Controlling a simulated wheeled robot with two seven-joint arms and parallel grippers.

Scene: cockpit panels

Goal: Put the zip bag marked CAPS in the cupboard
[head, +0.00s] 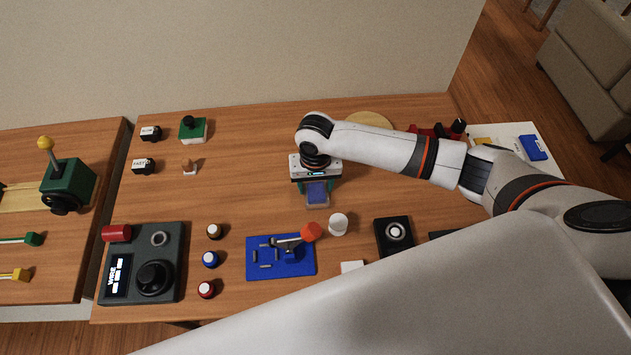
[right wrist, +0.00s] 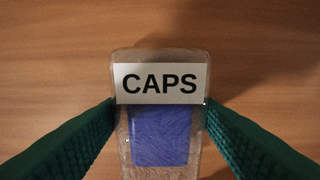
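The zip bag marked CAPS (right wrist: 160,84) is clear, with a white label and blue contents. In the head view the bag (head: 317,193) shows below my right gripper (head: 316,184), over the middle of the wooden table. In the right wrist view the green fingers of the gripper (right wrist: 158,103) touch the bag on both its sides, so it is shut on the bag. Whether the bag's bottom touches the table cannot be told. My left gripper is not in view. I see no cupboard in these frames.
A blue plate with a red-tipped lever (head: 262,262) and a white cup (head: 338,224) stand just in front. A dark panel with a knob (head: 143,262) is at the front left. A green switch box (head: 193,130) stands behind. Bare table (head: 240,180) lies left of the gripper.

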